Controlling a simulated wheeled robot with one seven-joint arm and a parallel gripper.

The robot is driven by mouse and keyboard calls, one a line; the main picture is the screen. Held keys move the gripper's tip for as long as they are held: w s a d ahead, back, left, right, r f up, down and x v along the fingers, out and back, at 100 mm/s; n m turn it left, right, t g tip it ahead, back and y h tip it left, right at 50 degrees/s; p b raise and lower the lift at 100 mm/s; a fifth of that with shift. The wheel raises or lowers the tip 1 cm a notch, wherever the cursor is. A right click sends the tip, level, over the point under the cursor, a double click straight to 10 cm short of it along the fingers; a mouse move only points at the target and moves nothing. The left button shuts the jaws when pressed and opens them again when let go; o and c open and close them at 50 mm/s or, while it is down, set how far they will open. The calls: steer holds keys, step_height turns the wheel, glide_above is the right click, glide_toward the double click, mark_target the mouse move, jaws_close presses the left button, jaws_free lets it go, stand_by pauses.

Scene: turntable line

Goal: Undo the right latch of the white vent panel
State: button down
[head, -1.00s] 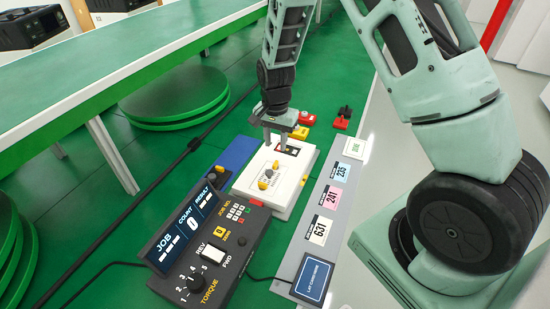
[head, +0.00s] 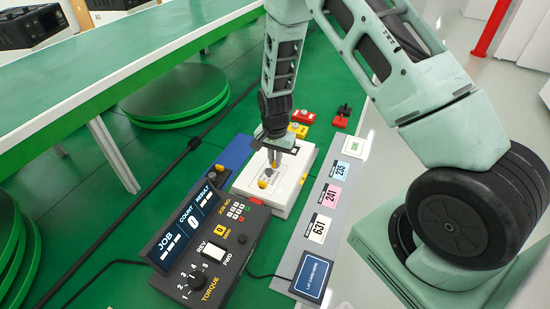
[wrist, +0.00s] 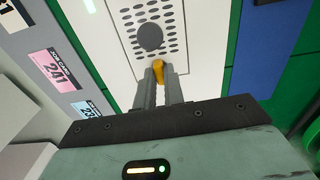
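The white vent panel (head: 301,163) lies flat in the middle of the head view. It also fills the upper middle of the wrist view (wrist: 118,65), with dark vent slots and a round grey knob (wrist: 151,37). A yellow latch (head: 263,184) sits on the near side of the knob. The other yellow latch (wrist: 159,71), on the far side, is between my fingertips. My gripper (head: 274,163) points down at the panel, and it also shows in the wrist view (wrist: 161,76). Its fingers are close together on that latch and hide part of it.
A dark control box (head: 205,240) with a screen and knobs stands in front of the panel. A grey strip with coloured cards (head: 329,196) runs along the right. A blue tray (head: 236,152) is at the left. Red and yellow blocks (head: 303,117) lie behind.

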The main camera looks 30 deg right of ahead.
steer(key=shift+n, duration=0.3)
steer(key=n+b, duration=0.1)
steer(key=n, duration=0.2)
steer(key=shift+n, duration=0.3)
steer(key=n, duration=0.4)
steer(key=shift+n+b, duration=0.3)
steer(key=shift+b, duration=0.1)
steer(key=n, duration=0.4)
steer(key=shift+n, duration=2.2)
steer(key=c, duration=1.5)
jaws_free()
steer(key=shift+r, duration=0.1)
